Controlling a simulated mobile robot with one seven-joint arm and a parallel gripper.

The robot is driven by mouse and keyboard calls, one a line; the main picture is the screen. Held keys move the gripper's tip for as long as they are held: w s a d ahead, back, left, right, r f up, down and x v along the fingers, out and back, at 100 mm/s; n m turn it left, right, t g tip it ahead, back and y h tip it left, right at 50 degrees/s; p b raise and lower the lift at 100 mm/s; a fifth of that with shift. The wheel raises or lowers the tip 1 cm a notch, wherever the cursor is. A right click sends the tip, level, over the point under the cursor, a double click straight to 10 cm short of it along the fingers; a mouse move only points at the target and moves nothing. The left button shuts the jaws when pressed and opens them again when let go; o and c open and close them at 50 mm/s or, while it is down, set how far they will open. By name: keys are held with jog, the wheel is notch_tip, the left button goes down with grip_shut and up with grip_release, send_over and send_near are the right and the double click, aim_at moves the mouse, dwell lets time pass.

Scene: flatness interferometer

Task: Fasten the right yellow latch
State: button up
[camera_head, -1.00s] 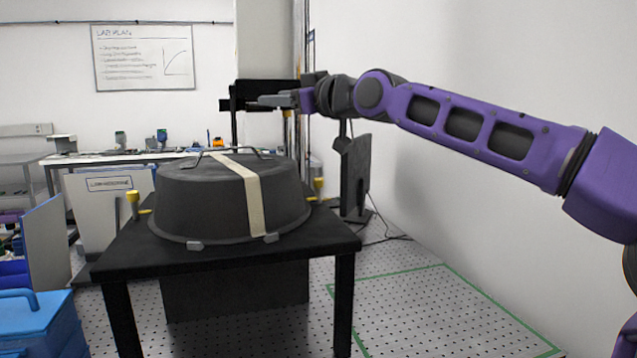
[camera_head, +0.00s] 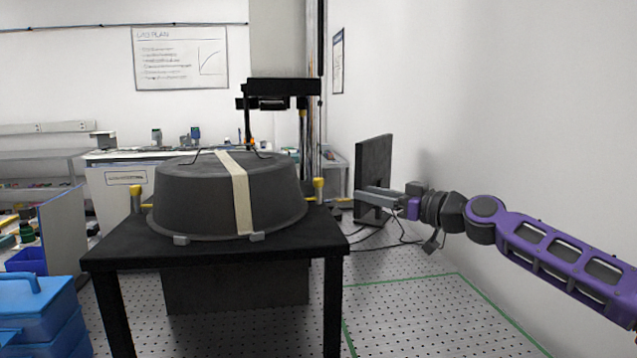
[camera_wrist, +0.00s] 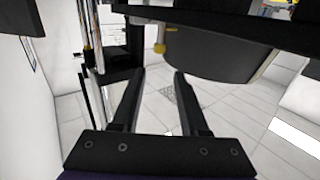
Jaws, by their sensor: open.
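The right yellow latch (camera_head: 319,190) stands upright at the right edge of the black table (camera_head: 215,253), beside the dark round cover (camera_head: 181,208). A yellow piece, likely this latch (camera_wrist: 160,48), also shows in the wrist view, beyond the fingertips. My gripper (camera_head: 364,195) is to the right of the latch in the head view, apart from it and at about its height in the picture. In the wrist view my gripper (camera_wrist: 158,74) has its two fingers spread with nothing between them. The left yellow latch (camera_head: 136,196) stands at the table's left edge.
A dark upright panel (camera_head: 373,172) stands behind my gripper. A tall column with a dark bracket (camera_head: 282,88) rises behind the cover. Blue boxes (camera_head: 35,318) are at the lower left. The perforated floor (camera_head: 420,310) right of the table is clear.

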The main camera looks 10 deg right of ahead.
aim_at(322, 183)
jog(key=p+x, duration=0.1)
jog(key=x, duration=1.4)
jog(key=shift+w+a, duration=0.1)
grip_shut()
